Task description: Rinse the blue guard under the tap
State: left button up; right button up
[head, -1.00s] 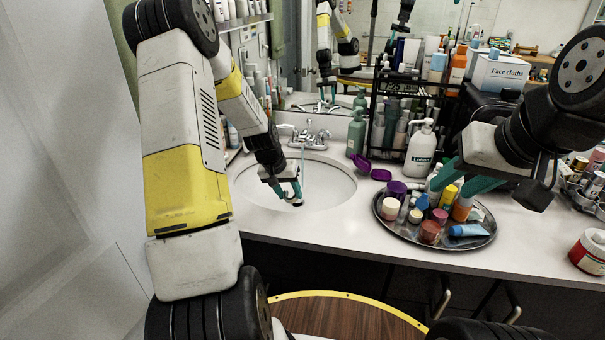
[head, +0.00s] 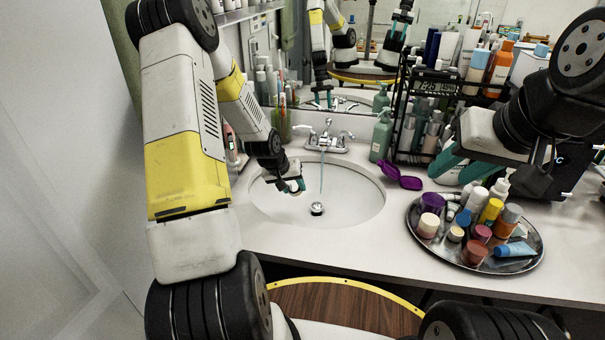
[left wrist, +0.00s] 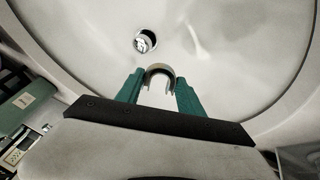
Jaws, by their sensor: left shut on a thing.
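My left gripper (head: 293,187) is low over the left part of the sink basin (head: 362,207), shut on a U-shaped guard. In the left wrist view the guard (left wrist: 159,69) sits between the teal fingertips and looks whitish with a grey-brown rim; I see no clear blue on it. The tap (head: 326,141) is running. Its thin water stream (head: 322,178) falls to the right of my left gripper, apart from it, towards the drain (head: 317,208). My right gripper (head: 449,170) is open and empty, up above the counter to the right of the sink.
An open purple case (head: 400,179) lies on the counter right of the basin. A round metal tray (head: 424,247) holds several small bottles and jars. A green pump bottle (head: 381,138) and a black rack (head: 411,124) stand behind. The counter (head: 375,268) before the basin is clear.

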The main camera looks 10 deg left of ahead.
pick_arm(q)
jog(key=w+d+f, duration=0.1)
jog(key=w+d, duration=0.1)
jog(key=w, duration=0.4)
jog(key=w+d+f, duration=0.1)
jog(key=w+d, duration=0.2)
jog(key=w, duration=0.3)
jog(key=shift+w+f, duration=0.25)
jog(key=shift+f, duration=0.05)
jog(key=shift+d, duration=0.25)
dwell(0.5)
jog(key=shift+w+d, duration=0.2)
jog(key=shift+d, duration=0.2)
jog(key=shift+a, duration=0.2)
jog(key=shift+s+a, duration=0.2)
jog(key=shift+a, duration=0.2)
jog(key=shift+d, duration=0.2)
jog(key=shift+w+d, duration=0.2)
jog(key=shift+d, duration=0.2)
jog(key=shift+a, duration=0.15)
jog(key=shift+s+a, duration=0.2)
jog(key=shift+a, duration=0.25)
